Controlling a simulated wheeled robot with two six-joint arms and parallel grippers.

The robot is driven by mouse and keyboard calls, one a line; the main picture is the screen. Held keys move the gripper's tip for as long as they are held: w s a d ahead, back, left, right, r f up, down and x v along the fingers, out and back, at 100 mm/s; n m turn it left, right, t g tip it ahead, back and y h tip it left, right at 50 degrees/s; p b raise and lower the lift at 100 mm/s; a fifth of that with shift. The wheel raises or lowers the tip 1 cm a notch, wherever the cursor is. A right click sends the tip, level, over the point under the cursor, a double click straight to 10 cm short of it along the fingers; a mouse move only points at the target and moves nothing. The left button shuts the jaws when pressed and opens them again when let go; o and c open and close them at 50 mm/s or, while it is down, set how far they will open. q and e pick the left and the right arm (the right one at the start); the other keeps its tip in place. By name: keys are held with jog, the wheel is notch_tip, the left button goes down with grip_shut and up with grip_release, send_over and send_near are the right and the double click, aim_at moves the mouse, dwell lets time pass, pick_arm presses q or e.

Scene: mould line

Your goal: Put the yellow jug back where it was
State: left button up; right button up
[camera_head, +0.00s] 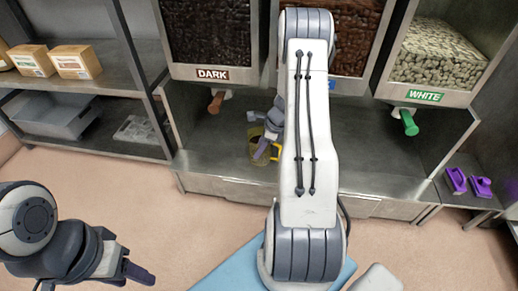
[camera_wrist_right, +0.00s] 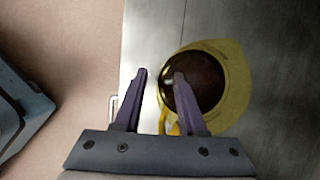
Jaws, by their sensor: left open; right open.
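The yellow jug (camera_head: 254,150) stands on the metal shelf below the dispensers, left of my right arm and partly hidden by my right gripper (camera_head: 268,150). In the right wrist view the jug (camera_wrist_right: 238,85) is seen from above, with dark brown contents inside. My right gripper (camera_wrist_right: 160,74) is open there, its fingers either side of the jug's yellow handle (camera_wrist_right: 166,121); I cannot tell whether they touch it. One finger overlaps the jug's rim in that view. My left gripper (camera_head: 138,276) is open and empty above the floor at lower left.
The DARK dispenser (camera_head: 211,74) and WHITE dispenser (camera_head: 424,96) hang above the shelf, with a brown handle (camera_head: 216,102) and green handle (camera_head: 409,122). My right arm covers the middle dispenser. A rack at left holds boxes (camera_head: 76,62) and a grey bin (camera_head: 57,115). Purple items (camera_head: 481,187) lie at right.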

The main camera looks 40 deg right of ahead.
jog(key=p+v, duration=0.6)
jog(key=v, duration=0.4)
jog(key=a+r+n+g, duration=0.1)
jog(key=a+r+n, duration=0.4)
jog(key=a, duration=0.4)
jog(key=a+r+n+g, duration=0.1)
jog(key=a+r+n, duration=0.35)
jog(key=a, duration=0.45)
jog(key=a+r+n+g, duration=0.1)
jog(key=a+r+n, duration=0.4)
jog(key=a, duration=0.4)
jog(key=s+a+r+n+h, duration=0.1)
jog(key=s+a+r+n, duration=0.2)
jog(key=s+a+n, duration=0.3)
jog(key=s+a+r+n+h, duration=0.1)
jog(key=s+a+n, duration=0.6)
jog(key=s+n, duration=0.7)
jog(key=shift+s+r+p, duration=0.3)
jog(key=shift+s+r, duration=0.2)
jog(key=shift+r, duration=0.4)
jog(key=shift+n, duration=0.25)
